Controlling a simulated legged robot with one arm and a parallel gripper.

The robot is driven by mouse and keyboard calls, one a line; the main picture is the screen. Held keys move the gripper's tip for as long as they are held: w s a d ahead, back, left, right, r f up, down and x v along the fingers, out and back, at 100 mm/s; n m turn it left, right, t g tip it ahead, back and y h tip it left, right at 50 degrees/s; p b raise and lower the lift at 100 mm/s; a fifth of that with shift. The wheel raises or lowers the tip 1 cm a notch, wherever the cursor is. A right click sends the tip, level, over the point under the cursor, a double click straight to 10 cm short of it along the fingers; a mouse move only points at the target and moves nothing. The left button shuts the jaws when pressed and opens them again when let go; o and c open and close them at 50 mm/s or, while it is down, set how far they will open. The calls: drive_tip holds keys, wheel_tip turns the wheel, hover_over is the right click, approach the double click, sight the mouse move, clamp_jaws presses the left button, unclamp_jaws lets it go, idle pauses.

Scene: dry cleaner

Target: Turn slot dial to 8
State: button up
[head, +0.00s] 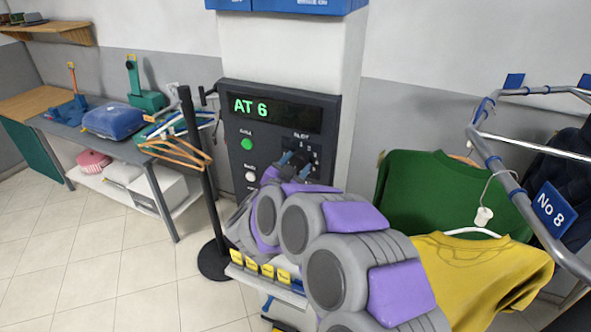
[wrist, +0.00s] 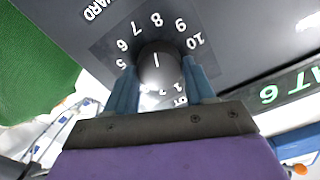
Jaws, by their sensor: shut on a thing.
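The slot dial (wrist: 158,66) is a round dark knob on the panel, ringed by white numbers. In the wrist view its white mark points about toward the 8 (wrist: 157,20). My gripper (wrist: 160,82) has its two blue fingers on opposite sides of the knob, shut on it. In the head view my gripper (head: 296,164) is at the panel's lower right and covers most of the dial. The display (head: 275,111) reads "AT 6" in green.
The dark control panel (head: 238,165) has a green button (head: 246,144) and a white button (head: 250,176) left of the dial. A dark post (head: 197,165) stands left.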

drive_tip(key=shift+m+b, duration=0.3)
drive_tip(key=shift+m, duration=0.2)
drive_tip(key=o, duration=1)
drive_tip(key=shift+a, duration=0.1)
drive_tip(key=shift+s, duration=0.15)
drive_tip(key=p+v, duration=0.1)
drive_tip(key=v, duration=1.6)
drive_tip(key=shift+a, duration=0.15)
